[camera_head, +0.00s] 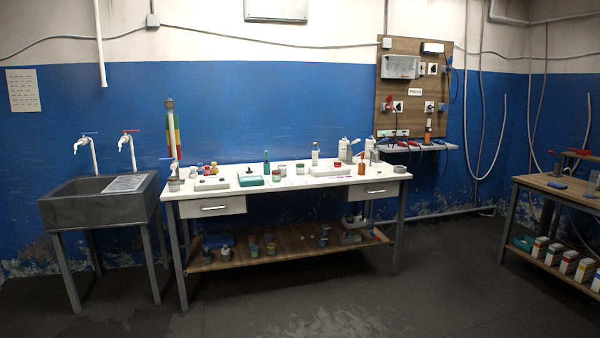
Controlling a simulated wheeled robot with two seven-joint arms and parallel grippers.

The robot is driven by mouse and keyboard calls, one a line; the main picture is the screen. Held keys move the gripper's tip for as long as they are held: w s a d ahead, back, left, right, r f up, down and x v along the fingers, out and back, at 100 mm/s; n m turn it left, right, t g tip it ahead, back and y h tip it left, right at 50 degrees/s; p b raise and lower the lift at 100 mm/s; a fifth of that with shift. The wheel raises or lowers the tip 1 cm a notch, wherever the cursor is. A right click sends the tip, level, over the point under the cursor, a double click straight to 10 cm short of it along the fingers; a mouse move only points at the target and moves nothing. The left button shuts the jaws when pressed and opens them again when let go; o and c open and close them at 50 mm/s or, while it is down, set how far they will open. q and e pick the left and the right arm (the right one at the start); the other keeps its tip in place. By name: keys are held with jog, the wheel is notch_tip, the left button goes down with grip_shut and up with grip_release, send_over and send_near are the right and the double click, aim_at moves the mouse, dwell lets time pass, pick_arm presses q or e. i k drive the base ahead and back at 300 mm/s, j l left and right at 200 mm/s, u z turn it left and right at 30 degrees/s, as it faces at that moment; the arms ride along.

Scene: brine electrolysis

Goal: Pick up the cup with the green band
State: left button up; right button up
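Small jars or cups stand on the white-topped table (330,181). One pale cup with a greenish band (276,176) stands near the table's middle, right of a teal tray (251,181). Another pale greenish one (283,170) is just behind it. They are too small to tell for sure which is the cup with the green band. Similar small jars (254,250) stand on the wooden shelf below. A white container with a green mark (583,270) stands in a row on the right bench's lower shelf. Neither gripper shows.
A dark sink (97,204) with two taps stands left of the table. A green bottle (266,163) and a white bottle (315,155) stand among the tabletop items. A wooden bench (562,190) stands at the right. The grey floor (400,300) in front is clear.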

aim_at(299, 167)
jog(key=i+u, duration=0.1)
jog(key=i, duration=1.6)
